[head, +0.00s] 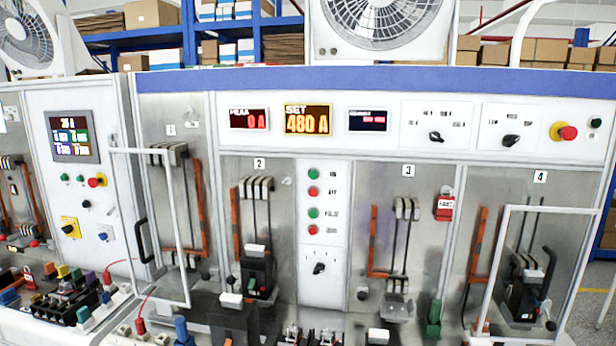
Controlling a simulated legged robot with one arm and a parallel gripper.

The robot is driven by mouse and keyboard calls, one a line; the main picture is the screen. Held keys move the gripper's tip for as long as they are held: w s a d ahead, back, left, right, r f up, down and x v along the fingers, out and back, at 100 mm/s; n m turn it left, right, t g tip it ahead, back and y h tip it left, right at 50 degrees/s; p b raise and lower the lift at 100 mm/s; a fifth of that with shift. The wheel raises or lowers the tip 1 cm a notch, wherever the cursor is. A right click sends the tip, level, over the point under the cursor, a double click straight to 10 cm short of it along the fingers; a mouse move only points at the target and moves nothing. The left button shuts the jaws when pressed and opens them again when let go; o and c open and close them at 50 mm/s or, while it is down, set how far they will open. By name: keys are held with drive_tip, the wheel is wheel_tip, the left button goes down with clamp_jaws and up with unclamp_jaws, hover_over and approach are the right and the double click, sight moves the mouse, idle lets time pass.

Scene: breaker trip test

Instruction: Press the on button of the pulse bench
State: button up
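The pulse bench (370,78) is a wide grey-white panel with a blue top strip. Its narrow white control column (322,265) stands between bays 2 and 3. On the column are an upper green button (313,174), a red button (313,191) below it, a lower green button (313,213) and a lower red button (313,230). Their small labels are too blurred to read surely. A black rotary knob (319,268) sits lower down. My gripper is not in view.
Open hinged clear guards with white frames (187,225) (496,290) stand out at bays 1 and 4. Breakers and coloured clamps crowd the front ledge. A red emergency button (567,132) is at the upper right. Nothing visibly blocks the column's buttons.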

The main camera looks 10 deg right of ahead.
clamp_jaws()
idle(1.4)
